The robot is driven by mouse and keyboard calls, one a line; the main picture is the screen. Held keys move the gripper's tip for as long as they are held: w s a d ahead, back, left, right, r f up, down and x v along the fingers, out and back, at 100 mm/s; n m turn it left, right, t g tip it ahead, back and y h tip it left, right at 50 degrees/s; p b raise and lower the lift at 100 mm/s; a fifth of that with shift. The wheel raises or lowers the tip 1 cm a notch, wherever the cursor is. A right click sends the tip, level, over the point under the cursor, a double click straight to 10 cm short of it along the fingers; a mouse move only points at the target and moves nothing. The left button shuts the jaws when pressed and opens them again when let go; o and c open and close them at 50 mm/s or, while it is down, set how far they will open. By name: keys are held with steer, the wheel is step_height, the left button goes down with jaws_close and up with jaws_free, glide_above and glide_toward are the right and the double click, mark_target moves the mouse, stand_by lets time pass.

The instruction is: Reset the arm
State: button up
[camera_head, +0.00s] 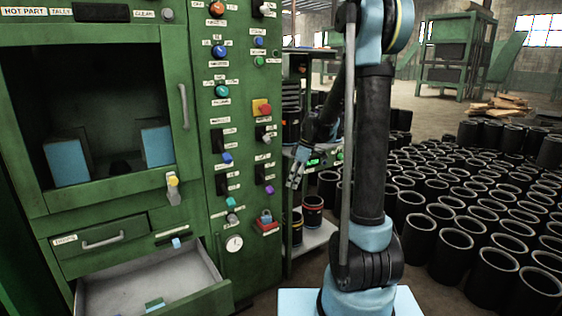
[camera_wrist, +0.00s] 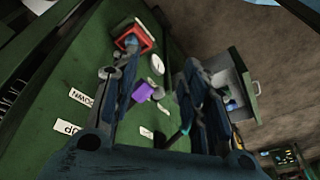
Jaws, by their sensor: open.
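My arm (camera_head: 372,145), with black links and light blue joints, rises at the centre right of the head view and bends back down behind its upright link. My gripper (camera_head: 296,168) hangs to the left of that link, in front of the right edge of the green machine (camera_head: 215,145). In the wrist view, the two fingers of my gripper (camera_wrist: 158,80) are spread apart with nothing held between them. The machine panel, a purple knob and a red switch block (camera_wrist: 133,40) show beyond them. The fingertips look apart from the panel.
An open drawer (camera_head: 205,300) juts from the machine at lower left. A shelf (camera_head: 318,237) with black sleeves stands behind my gripper. Many black sleeves (camera_head: 470,205) cover the floor at right. A green frame (camera_head: 455,55) stands farther back.

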steer(key=s+d+r+m+t+h, duration=0.15)
steer(key=s+d+m, duration=0.25)
steer(key=s, duration=0.5)
steer(key=s+d+r+m, duration=0.3)
steer(key=s+d+m, duration=0.1)
steer(key=s, duration=0.5)
steer(key=s+d+f+m+h, duration=0.1)
steer(key=s+d+f+m, duration=0.1)
steer(key=s, duration=0.5)
steer(key=s+d+f+m+h, duration=0.1)
steer(key=s+d+f+m, duration=0.2)
steer(key=s, duration=0.4)
steer(key=shift+s+d+f+m+t, duration=0.3)
steer(key=shift+f+m, duration=0.25)
steer(key=shift+m, duration=0.45)
steer(key=shift+c, duration=0.5)
steer(key=shift+c, duration=0.4)
steer(key=shift+s, duration=0.1)
